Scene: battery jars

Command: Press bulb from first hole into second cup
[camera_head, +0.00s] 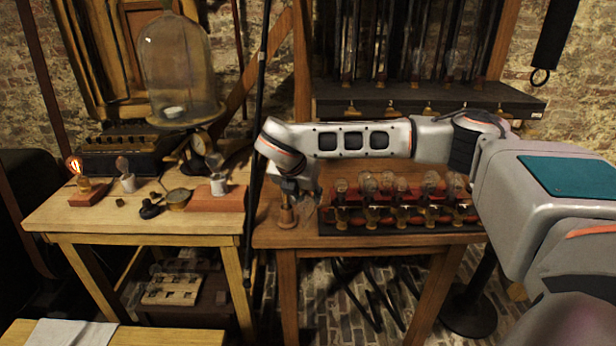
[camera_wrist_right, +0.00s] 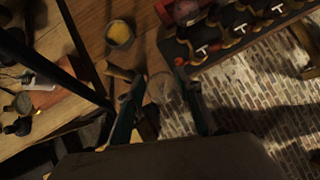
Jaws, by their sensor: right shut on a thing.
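My right gripper (camera_head: 300,190) hangs over the left end of the right table. In the right wrist view its two fingers (camera_wrist_right: 163,105) are shut around a clear glass bulb (camera_wrist_right: 164,88). In the head view this bulb (camera_head: 309,207) shows faintly at the fingertips, clear of the rack. A rack (camera_head: 345,229) with several bulbs in brass holders stands to the right. On the left table, one white cup (camera_head: 128,184) and another white cup (camera_head: 219,187) each have a clear bulb above them. I cannot tell which is the second cup. My left gripper is out of view.
A small brass stand (camera_head: 287,217) is close below my right gripper. A lit bulb (camera_head: 75,166) and a glass dome (camera_head: 178,65) are on the left. A dark upright pole (camera_head: 256,130) stands between the tables. A shelf (camera_head: 420,103) is behind.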

